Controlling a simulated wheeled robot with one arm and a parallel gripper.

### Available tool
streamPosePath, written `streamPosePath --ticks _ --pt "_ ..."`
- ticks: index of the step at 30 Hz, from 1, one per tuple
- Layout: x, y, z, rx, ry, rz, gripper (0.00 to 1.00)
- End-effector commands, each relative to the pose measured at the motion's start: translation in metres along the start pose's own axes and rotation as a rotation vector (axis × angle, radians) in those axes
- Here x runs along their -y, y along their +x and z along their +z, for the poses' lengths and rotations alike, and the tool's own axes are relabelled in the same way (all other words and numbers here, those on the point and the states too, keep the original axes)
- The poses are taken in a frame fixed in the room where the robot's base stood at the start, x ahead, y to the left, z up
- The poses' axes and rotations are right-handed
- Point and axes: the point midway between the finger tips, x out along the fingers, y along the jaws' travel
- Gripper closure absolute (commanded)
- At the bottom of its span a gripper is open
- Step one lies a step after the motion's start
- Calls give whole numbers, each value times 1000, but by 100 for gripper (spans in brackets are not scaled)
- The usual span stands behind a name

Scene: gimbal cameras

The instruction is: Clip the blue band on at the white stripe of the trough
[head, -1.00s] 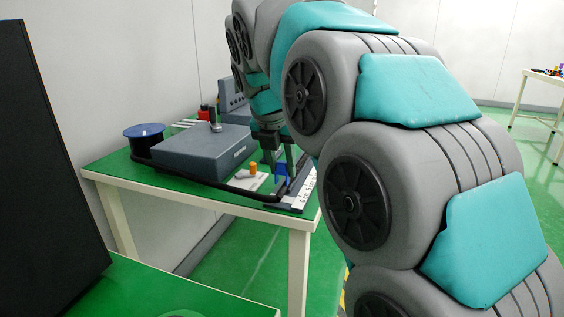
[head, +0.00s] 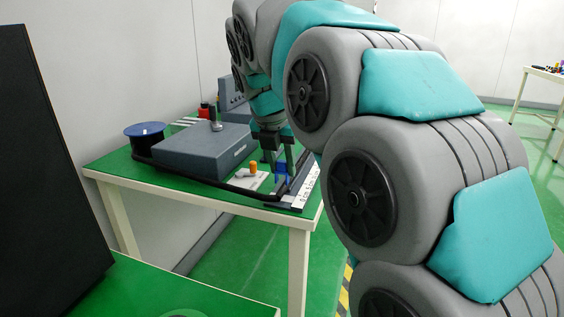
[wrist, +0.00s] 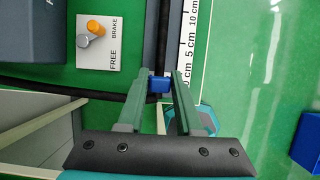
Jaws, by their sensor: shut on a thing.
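My gripper (wrist: 162,78) is shut on the small blue band (wrist: 159,85), which sits between the fingertips. The band also shows in the head view (head: 281,168), low over the table's right end. The dark trough (wrist: 174,38) runs away from the fingertips in the wrist view, with a black cable (wrist: 163,30) along it. The band lies in line with the cable; I cannot tell whether it is around it or touching the trough. A white ruler strip (wrist: 188,42) lies along the trough's right side. I cannot make out the white stripe, perhaps hidden by the gripper.
A FREE/BRAKE plate with an orange-tipped lever (wrist: 96,28) lies left of the trough. A grey box (head: 203,149) and a blue-rimmed spool (head: 145,131) stand on the green table. A blue object (wrist: 308,140) is at the wrist view's right edge.

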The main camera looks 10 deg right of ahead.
Motion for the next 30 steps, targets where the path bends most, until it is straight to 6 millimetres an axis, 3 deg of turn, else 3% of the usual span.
streamPosePath --ticks 30 --pt "0 8 -4 -2 0 -2 100"
